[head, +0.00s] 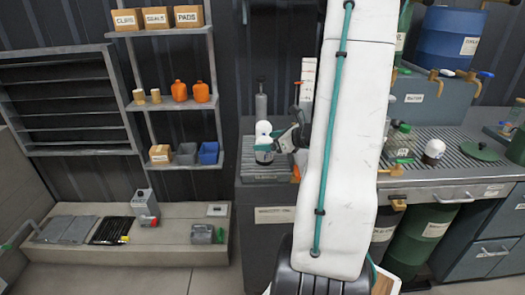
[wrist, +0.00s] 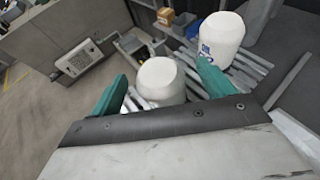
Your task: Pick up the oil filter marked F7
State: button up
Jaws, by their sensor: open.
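Two white oil filters stand close together on a slatted rack at the bench end. In the wrist view one filter (wrist: 160,78) lies between the fingers of my gripper (wrist: 160,82), its mark not visible. The other filter (wrist: 222,36) is just beyond the right finger and bears blue lettering, partly hidden by that finger. The jaws are open; contact is unclear. I cannot read F7 on either.
A grey pump-like cylinder (head: 261,103) stands behind the rack. Shelves (head: 172,106) with boxes and orange bottles are at left. Floor at front left is clear.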

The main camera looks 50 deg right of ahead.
aim_at(260, 141)
jog(key=shift+x, duration=1.95)
jog(key=shift+a+r, duration=0.1)
jog(key=c, duration=1.2)
